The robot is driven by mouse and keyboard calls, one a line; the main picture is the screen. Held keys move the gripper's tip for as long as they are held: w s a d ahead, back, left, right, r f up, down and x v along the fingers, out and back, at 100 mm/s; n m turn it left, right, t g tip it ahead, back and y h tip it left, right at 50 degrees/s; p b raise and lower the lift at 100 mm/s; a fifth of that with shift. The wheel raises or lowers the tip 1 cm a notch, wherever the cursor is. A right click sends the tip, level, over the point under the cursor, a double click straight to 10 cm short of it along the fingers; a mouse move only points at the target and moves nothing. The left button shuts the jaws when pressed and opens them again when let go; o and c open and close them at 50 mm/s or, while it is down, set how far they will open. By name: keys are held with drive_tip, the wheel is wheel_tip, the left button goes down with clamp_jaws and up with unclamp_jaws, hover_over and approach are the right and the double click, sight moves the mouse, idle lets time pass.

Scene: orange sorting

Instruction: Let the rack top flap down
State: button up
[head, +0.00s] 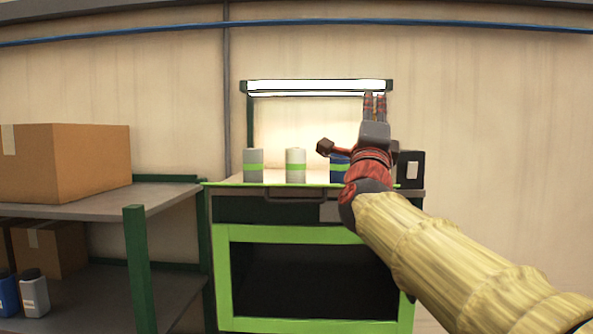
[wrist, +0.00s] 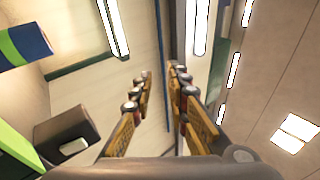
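The rack (head: 222,275) stands ahead with a green-framed dark opening below and a light worktop. Above it, a green-edged top bar (head: 316,82) with a bright light strip is held up by a green post at the left. I cannot tell for certain which part is the flap. My gripper (head: 375,98) points upward at the right end of this bar, overlapping it in the head view; contact cannot be told. In the wrist view, my gripper's fingers (wrist: 160,76) are apart with nothing seen between them. Bright strips (wrist: 115,28) show beyond the fingertips there.
Grey cans with green bands (head: 253,166) (head: 295,166) and a partly hidden blue can (head: 339,167) stand on the worktop. A dark box with a white patch (head: 410,170) is at its right end. Left is a shelf (head: 100,206) with a cardboard box (head: 65,163).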

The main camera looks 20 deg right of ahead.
wheel_tip(320, 180, down, 5)
drive_tip(key=w+a+n+g+y+p, duration=0.1)
drive_tip(key=a+n+y+p, duration=0.15)
drive_tip(key=y, duration=0.25)
drive_tip(key=n+g+y, duration=0.4)
drive_tip(key=n+y, duration=0.2)
drive_tip(key=y, duration=0.3)
approach(297, 200)
drive_tip(key=w, duration=0.3)
drive_tip(key=shift+w+a+f, duration=0.1)
drive_tip(key=shift+w+f, duration=0.15)
drive_tip(key=shift+w, duration=1)
drive_tip(key=shift+w+a+f, duration=0.1)
drive_tip(key=shift+w+f, duration=0.15)
drive_tip(key=shift+w, duration=1.05)
drive_tip(key=shift+w+a+f, duration=0.1)
drive_tip(key=shift+w+f, duration=0.15)
drive_tip(key=shift+w, duration=1)
drive_tip(key=shift+s, duration=0.1)
drive_tip(key=c, duration=0.4)
drive_tip(key=shift+r, duration=0.15)
clamp_jaws()
